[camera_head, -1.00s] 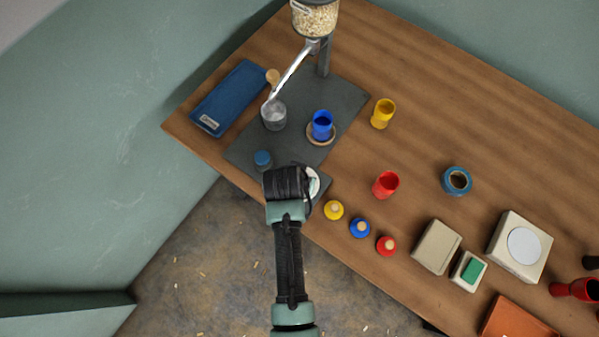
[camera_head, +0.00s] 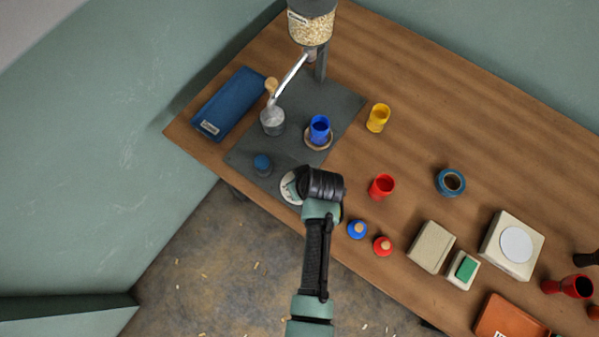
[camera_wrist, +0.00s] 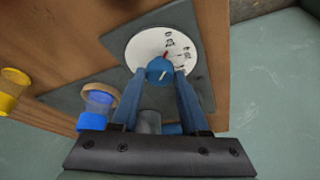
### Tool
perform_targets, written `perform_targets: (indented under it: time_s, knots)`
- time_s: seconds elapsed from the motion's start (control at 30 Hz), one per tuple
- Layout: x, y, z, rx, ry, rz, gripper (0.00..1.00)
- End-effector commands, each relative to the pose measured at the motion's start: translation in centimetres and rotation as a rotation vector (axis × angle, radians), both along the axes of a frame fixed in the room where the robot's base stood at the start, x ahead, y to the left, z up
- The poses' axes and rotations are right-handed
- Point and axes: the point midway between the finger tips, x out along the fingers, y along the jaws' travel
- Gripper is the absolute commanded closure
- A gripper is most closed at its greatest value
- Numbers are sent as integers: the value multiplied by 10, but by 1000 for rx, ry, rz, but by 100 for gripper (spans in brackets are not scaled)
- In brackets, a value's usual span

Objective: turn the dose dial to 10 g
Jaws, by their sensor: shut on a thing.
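The dose dial is a white disc (camera_wrist: 140,47) with dark markings, too small to read surely. At its middle is a blue knob (camera_wrist: 158,66) with a red pointer at its upper edge and a pale line on it. My gripper (camera_wrist: 160,74) is shut on the knob, with one blue finger on each side. The pointer aims up and slightly right in the wrist view, near a marking. In the head view the dial (camera_head: 290,188) lies at the mat's front edge, partly covered by my wrist.
A grain hopper (camera_head: 312,25) stands behind. A red cup (camera_head: 382,186) and small weights (camera_head: 357,229) stand to the right.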

Motion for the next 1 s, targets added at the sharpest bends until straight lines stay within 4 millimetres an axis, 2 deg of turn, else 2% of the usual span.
perform_targets:
  time_s: [0.3,0.77,0.8,0.97,1.0]
  knots:
    - [0,0,0,0,1,104,100]
    - [0,-1,0,-1,3,119,100]
    - [0,-1,0,-1,3,119,54]
    - [0,-1,0,-1,1,119,26]
    - [0,-1,0,-1,1,119,26]
